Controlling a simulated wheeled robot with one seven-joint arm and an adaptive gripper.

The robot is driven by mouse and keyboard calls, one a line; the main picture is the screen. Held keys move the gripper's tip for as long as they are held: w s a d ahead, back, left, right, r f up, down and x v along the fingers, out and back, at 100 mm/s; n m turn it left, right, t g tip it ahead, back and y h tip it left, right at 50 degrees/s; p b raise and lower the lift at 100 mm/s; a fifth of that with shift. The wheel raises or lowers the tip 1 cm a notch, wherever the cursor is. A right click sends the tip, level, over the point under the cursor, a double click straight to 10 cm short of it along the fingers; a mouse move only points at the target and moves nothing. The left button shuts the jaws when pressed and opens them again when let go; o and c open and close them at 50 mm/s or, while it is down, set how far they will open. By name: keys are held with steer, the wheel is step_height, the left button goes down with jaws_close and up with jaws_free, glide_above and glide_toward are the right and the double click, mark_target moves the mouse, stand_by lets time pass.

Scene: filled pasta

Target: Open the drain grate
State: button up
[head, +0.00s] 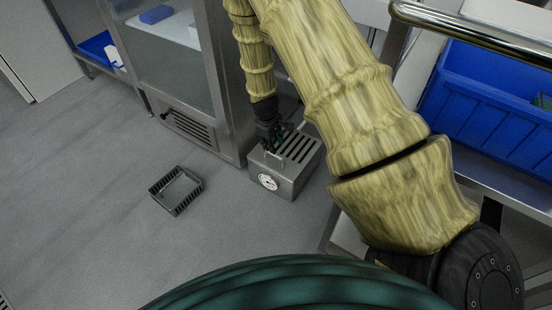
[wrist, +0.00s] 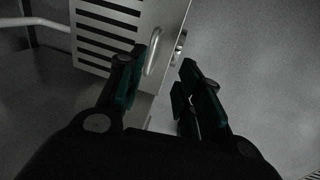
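The drain grate (head: 300,147) is a slotted metal plate on top of a small steel box (head: 286,187) on the floor. It lies flat on the box as far as I can see. A thin curved handle (wrist: 154,52) stands at one edge of the slotted plate (wrist: 108,32). My gripper (head: 271,142) is over the box beside the grate, pointing down. In the wrist view my gripper (wrist: 163,62) has its two fingers apart, with the handle showing between the fingertips. Whether the fingers reach down around the handle is unclear. Nothing is held.
A dark open basket (head: 176,190) lies on the floor left of the box. A steel cabinet (head: 228,90) stands close behind the box. A blue crate (head: 480,125) sits on a shelf at the right.

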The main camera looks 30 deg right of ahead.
mark_target(276, 156)
steer(key=d+f+b, duration=0.1)
steer(key=f, duration=0.2)
steer(key=w+f+b, duration=0.1)
steer(key=f+b, duration=0.1)
steer(key=f, duration=0.2)
steer(key=w+d+f+b, duration=0.1)
steer(key=f, duration=0.2)
steer(key=shift+d+f+b, duration=0.35)
steer(key=shift+b, duration=0.05)
jaws_close()
